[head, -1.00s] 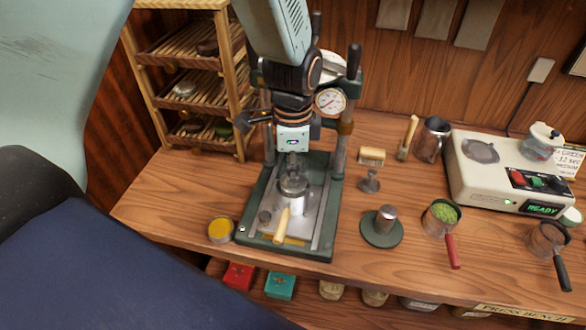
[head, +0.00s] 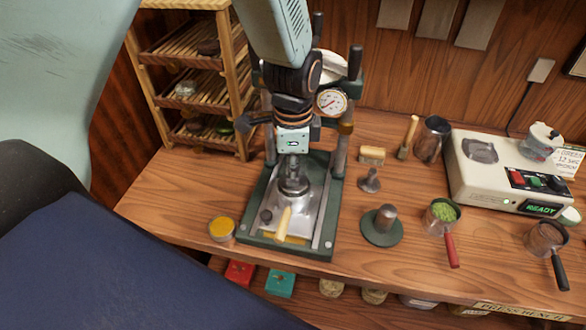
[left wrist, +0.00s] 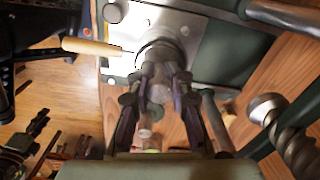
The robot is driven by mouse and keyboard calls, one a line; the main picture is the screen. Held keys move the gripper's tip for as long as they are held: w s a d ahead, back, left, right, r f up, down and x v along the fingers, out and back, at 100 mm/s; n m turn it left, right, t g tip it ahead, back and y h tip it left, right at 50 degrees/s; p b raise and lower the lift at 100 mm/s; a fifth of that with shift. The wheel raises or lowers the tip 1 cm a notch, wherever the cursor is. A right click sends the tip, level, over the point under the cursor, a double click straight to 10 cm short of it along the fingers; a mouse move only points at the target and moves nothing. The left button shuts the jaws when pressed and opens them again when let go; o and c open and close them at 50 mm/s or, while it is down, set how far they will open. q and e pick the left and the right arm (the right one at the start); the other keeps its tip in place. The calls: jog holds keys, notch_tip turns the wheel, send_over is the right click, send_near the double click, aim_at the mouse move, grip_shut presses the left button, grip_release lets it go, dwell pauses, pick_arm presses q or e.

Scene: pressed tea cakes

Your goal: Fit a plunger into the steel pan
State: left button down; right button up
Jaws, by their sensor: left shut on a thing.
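My left gripper (head: 293,172) reaches down from above over the green-framed press and is shut on a steel plunger (head: 293,187). The steel pan (head: 290,203) is on the press bed under the plunger, its pale wooden handle (head: 284,222) pointing toward the front. In the left wrist view the fingers (left wrist: 160,85) close around the plunger's stem, and the pan's handle (left wrist: 92,47) points left. The plunger is at the pan's mouth; I cannot tell how deep it sits. My right gripper is not in view.
The press base (head: 253,228) has posts and a gauge (head: 331,102) behind. To its right stand a tamper on a green disc (head: 382,229), a red-handled pan of green tea (head: 442,217) and a white machine (head: 500,175). A yellow-filled tin (head: 221,229) is at the left.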

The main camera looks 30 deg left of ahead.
pick_arm(q)
jog(key=shift+f, duration=0.6)
jog(key=c, duration=1.1)
grip_release()
jog(key=shift+r, duration=0.1)
notch_tip(320, 180, up, 12)
jog(key=shift+f, duration=0.1)
jog(key=shift+s, duration=0.1)
